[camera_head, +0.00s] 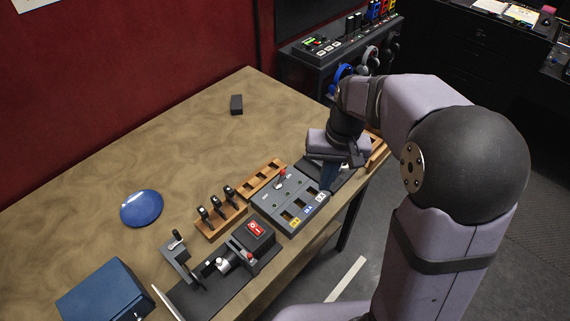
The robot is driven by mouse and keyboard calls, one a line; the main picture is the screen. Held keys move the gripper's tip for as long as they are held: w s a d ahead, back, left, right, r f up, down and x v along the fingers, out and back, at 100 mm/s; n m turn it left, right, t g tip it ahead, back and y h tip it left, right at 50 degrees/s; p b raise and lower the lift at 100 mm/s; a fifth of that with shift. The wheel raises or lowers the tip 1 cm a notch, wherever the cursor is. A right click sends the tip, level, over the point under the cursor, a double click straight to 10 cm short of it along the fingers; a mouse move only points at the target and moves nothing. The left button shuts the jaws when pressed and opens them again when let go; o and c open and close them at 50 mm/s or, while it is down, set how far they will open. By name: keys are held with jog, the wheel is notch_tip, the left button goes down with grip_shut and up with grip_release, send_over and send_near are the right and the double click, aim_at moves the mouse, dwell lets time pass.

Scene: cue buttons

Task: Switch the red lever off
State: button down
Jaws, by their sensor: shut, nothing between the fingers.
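The red lever (282,175) stands up from a grey panel (273,207) near the table's right edge. Its red tip shows clearly; its base is small and I cannot tell its exact setting. Several dark slots with yellow, blue and white labels line the panel's front. My gripper (326,188) points down over the panel's right end, to the right of the lever and apart from it. The fingers are shut with nothing between them. My wrist hides part of the area behind the panel's right end.
A red rocker switch (255,229) sits on a dark fixture left of the panel. A wooden rack with black handles (221,219), an empty wooden rack (260,179), a blue dome (141,208), a blue box (104,293) and a black block (236,104) are on the table. The table's back is mostly clear.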

jog(key=y+b, duration=0.2)
jog(key=b, duration=0.2)
send_near(281, 177)
jog(key=w+d+r, duration=0.2)
jog(key=w, duration=0.4)
jog(key=shift+w+a+r, duration=0.15)
jog(key=shift+w+a, duration=0.15)
jog(key=shift+a, duration=0.15)
jog(key=p+x, duration=0.2)
jog(key=x, duration=0.8)
jog(key=shift+p, duration=0.4)
jog(key=shift+s+d+r+p, duration=0.1)
jog(key=shift+s+r+p, duration=0.15)
jog(key=shift+s, duration=0.3)
jog(key=shift+s+r+p, duration=0.25)
jog(key=shift+s, duration=0.25)
jog(key=shift+s+r+p, duration=0.1)
jog(key=shift+s+p, duration=0.2)
jog(key=shift+s, duration=0.35)
jog(key=shift+s, duration=0.1)
